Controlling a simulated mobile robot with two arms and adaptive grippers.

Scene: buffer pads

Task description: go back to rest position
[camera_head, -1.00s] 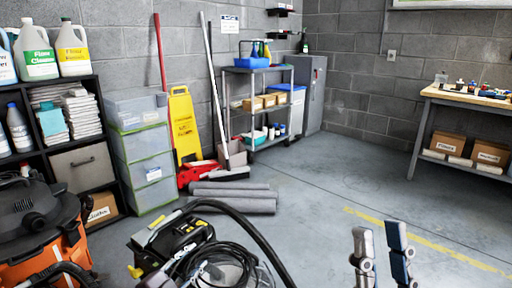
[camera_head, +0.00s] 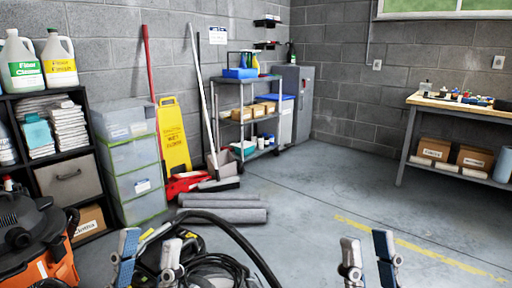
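My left gripper (camera_head: 150,246) is at the bottom left of the head view, in front of the black machine and its hose. Its two fingers stand apart with nothing visible between them. My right gripper (camera_head: 367,247) is at the bottom right, over bare floor. Its two fingers are also apart and empty. Only the finger ends of both grippers show; the rest is below the frame. No buffer pad can be made out.
An orange and black vacuum (camera_head: 45,240) is at the lower left. Grey rolled mats (camera_head: 225,216) lie mid-floor. A wheeled cart (camera_head: 217,118) stands by the back wall, a workbench (camera_head: 440,103) at right. Shelves (camera_head: 88,160) and clear bins (camera_head: 135,178) are left. The right-centre floor is free.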

